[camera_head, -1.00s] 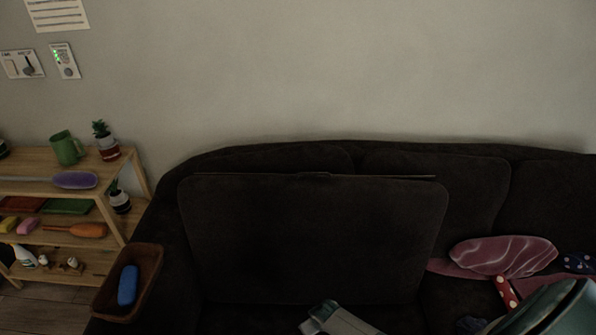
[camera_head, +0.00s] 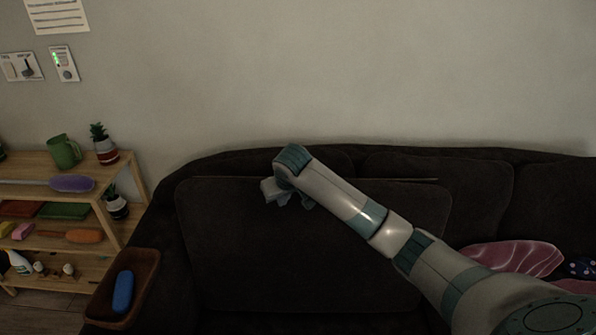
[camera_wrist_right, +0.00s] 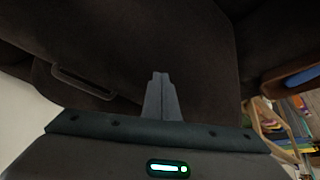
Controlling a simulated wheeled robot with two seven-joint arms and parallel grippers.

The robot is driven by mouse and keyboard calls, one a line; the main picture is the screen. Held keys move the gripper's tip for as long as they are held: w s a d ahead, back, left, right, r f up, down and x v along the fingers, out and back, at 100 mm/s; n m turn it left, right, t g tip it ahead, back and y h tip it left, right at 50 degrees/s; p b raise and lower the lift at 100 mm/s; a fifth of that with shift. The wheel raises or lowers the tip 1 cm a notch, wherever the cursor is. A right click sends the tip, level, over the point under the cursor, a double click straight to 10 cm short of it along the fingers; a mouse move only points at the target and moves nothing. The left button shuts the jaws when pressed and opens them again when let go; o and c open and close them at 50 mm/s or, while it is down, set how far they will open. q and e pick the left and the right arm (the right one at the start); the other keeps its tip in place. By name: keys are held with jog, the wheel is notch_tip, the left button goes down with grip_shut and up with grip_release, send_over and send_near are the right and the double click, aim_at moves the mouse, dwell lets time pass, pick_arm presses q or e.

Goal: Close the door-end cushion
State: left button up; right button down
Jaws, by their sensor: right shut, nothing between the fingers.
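The door-end cushion (camera_head: 300,255) is a dark brown panel standing raised at the left end of the sofa, its top edge near the backrest. My right arm reaches across from the lower right of the head view. Its gripper (camera_head: 285,199) is in front of the cushion's upper part, just below the top edge. In the right wrist view, the two fingers (camera_wrist_right: 162,97) are shut together and empty, pointing at a dark brown surface. I cannot tell whether they touch it. A dark loop handle (camera_wrist_right: 84,83) shows left of the fingers. My left gripper is out of view.
A brown tray with a blue object (camera_head: 122,291) sits on the left armrest. A wooden shelf (camera_head: 125,234) with several items stands left of the sofa. A pink striped cushion (camera_head: 512,258) lies on the right seat, partly behind my arm.

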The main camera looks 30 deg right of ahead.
jog(key=w+d+r+m, duration=0.1)
jog(key=w+d+r, duration=0.2)
jog(key=d+r, duration=0.1)
jog(key=w+d+r+m+h, duration=0.1)
jog(key=w+d+r, duration=0.2)
jog(key=r, duration=0.4)
jog(key=shift+w+d+r+m+t, duration=0.2)
jog(key=shift+d+r+m+t, duration=0.1)
jog(key=shift+d, duration=0.6)
jog(key=shift+f, duration=0.15)
jog(key=p+x, duration=0.2)
jog(key=x, duration=0.7)
jog(key=shift+w+d+f+p, duration=0.1)
jog(key=shift+w+f+p, duration=0.1)
jog(key=shift+f+p, duration=0.1)
jog(key=shift+s, duration=0.2)
jog(key=shift+s+a+f+p, duration=0.15)
jog(key=shift+s+p, duration=0.4)
jog(key=shift+s, duration=0.15)
jog(key=shift+s+a+f+p, duration=0.15)
jog(key=shift+s+a+p, duration=0.05)
jog(key=shift+s+p, duration=0.4)
jog(key=shift+s+a+f, duration=0.15)
jog(key=shift+s+f, duration=0.05)
jog(key=shift+s, duration=0.15)
jog(key=shift+s+f, duration=0.1)
jog(key=shift+s, duration=0.05)
